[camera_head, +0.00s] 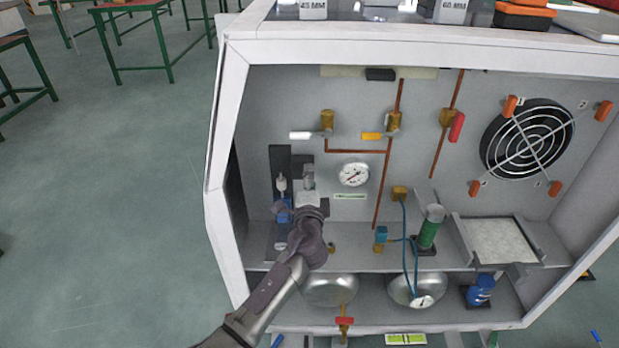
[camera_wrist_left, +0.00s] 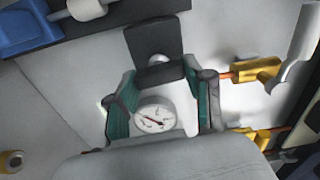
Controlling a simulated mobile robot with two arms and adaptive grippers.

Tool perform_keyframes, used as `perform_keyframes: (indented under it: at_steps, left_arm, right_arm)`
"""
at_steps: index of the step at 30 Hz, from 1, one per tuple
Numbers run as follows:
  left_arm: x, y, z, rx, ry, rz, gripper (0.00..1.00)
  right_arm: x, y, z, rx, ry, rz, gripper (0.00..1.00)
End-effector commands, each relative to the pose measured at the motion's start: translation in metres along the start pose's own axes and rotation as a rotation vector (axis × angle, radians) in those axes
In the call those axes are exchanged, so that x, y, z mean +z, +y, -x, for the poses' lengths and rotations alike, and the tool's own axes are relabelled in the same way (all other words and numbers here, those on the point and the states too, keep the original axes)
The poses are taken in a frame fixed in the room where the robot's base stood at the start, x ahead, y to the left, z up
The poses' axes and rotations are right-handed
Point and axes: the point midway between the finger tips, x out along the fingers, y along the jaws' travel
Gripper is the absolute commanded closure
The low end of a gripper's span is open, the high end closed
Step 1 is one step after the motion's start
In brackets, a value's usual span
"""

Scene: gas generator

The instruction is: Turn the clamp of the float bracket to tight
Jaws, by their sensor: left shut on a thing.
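The float bracket (camera_head: 280,165) is a dark upright plate on the left of the cabinet's back wall. A blue part (camera_head: 284,213) sits low on it and also shows in the left wrist view (camera_wrist_left: 25,32). The bracket's grey clamp (camera_head: 309,174) is beside the plate, directly above my left gripper (camera_head: 308,198). In the left wrist view, the left gripper's teal-lined fingers (camera_wrist_left: 163,98) stand on either side of a pale piece below a dark plate (camera_wrist_left: 153,42). The gripper is shut on the clamp, whose held part is mostly hidden. My right gripper is not in view.
A round gauge (camera_head: 354,174) is on the wall close to the right of the gripper. The cabinet's left frame (camera_head: 216,150) is near my arm. Silver domes (camera_head: 330,291) are on the shelf below.

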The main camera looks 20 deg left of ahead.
Motion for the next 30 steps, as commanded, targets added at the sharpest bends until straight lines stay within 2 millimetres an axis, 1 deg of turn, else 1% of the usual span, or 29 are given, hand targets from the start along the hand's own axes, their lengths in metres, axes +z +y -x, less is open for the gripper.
perform_keyframes:
  at_steps: [4, 9, 23, 24, 26, 27, 28, 30]
  left_arm:
    - [-0.0005, 0.0006, 0.0003, 0.002, 0.001, -0.057, 0.83]
    - [-0.0005, 0.0012, 0.0004, 0.002, 0.001, -0.091, 0.83]
    - [-0.0006, 0.0019, 0.0005, 0.002, 0.002, -0.103, 0.83]
    - [-0.0006, 0.0018, 0.0005, 0.002, 0.002, -0.102, 0.43]
    - [-0.0006, 0.0018, 0.0005, 0.002, 0.002, -0.102, 0.33]
    - [-0.0005, 0.0017, 0.0005, 0.002, 0.002, -0.101, 0.27]
    - [-0.0005, 0.0016, 0.0004, 0.002, 0.001, -0.101, 0.23]
    - [-0.0004, 0.0014, 0.0003, 0.001, 0.001, -0.1, 0.23]
  right_arm:
    - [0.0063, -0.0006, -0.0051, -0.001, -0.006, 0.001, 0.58]
    - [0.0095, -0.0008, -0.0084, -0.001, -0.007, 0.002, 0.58]
    - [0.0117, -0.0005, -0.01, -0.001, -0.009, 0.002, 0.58]
    - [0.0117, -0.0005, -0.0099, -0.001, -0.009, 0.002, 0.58]
    - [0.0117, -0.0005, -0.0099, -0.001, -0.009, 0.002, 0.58]
    - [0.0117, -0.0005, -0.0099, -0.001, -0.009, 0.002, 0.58]
    - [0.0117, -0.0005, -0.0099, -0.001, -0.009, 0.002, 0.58]
    - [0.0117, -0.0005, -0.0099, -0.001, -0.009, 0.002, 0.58]
